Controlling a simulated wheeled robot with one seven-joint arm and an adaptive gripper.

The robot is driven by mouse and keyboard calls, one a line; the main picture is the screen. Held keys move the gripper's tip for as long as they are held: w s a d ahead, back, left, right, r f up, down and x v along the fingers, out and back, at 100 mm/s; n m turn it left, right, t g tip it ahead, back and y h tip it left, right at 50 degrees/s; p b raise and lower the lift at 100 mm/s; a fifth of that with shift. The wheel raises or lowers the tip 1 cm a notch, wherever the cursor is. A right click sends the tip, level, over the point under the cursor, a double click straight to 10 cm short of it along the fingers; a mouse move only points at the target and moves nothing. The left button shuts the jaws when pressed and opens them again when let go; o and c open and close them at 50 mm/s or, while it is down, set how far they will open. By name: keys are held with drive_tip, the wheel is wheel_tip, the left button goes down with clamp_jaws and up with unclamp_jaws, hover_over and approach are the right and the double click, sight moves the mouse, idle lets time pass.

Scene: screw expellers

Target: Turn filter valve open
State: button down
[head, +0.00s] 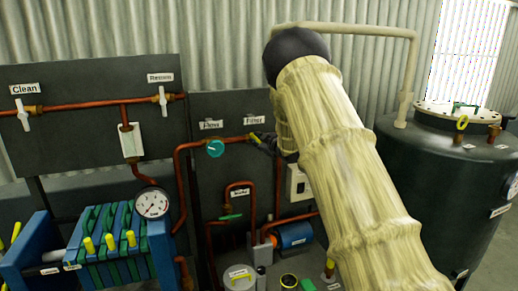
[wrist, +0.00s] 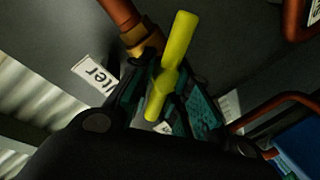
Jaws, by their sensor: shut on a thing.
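The filter valve has a yellow lever handle (wrist: 180,38) on a copper pipe with a brass fitting (wrist: 144,45) in the wrist view. My gripper (wrist: 163,82) has its dark fingers on both sides of the handle and is shut on it. The handle's ends stick out past the fingers. The white Filter label (wrist: 96,73) is partly cut off beside it. In the head view, the Filter label (head: 255,120) is on the grey panel, and my gripper (head: 266,143) is just below it. A small yellow tip of the handle shows there; my arm hides what is behind it.
A teal round Flow valve (head: 215,148) is left of my gripper on the same copper pipe. A pressure gauge (head: 152,203) and blue-green filter press (head: 110,245) stand further left. A dark tank (head: 440,175) stands right of my arm.

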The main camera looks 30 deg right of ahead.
drive_tip(key=n+b, duration=0.1)
drive_tip(key=f+n+h+b, duration=0.1)
drive_tip(key=n+b, duration=0.1)
drive_tip(key=n+g+b, duration=0.1)
drive_tip(key=b, duration=0.1)
drive_tip(key=shift+a+f+h, duration=0.3)
drive_tip(key=shift+a+f, duration=0.05)
drive_tip(key=shift+a, duration=0.05)
drive_tip(key=n+h+b, duration=0.1)
drive_tip(key=n+b, duration=0.2)
drive_tip(key=b, duration=0.1)
drive_tip(key=shift+f+n+g+b, duration=0.15)
drive_tip(key=shift+n+g+b, duration=0.15)
drive_tip(key=shift+s, duration=0.1)
drive_tip(key=c, duration=1.4)
unclamp_jaws()
drive_tip(key=shift+c, duration=0.2)
drive_tip(key=shift+r, duration=0.2)
drive_tip(key=shift+d+r, duration=0.1)
drive_tip(key=shift+r, duration=0.1)
drive_tip(key=shift+r, duration=0.1)
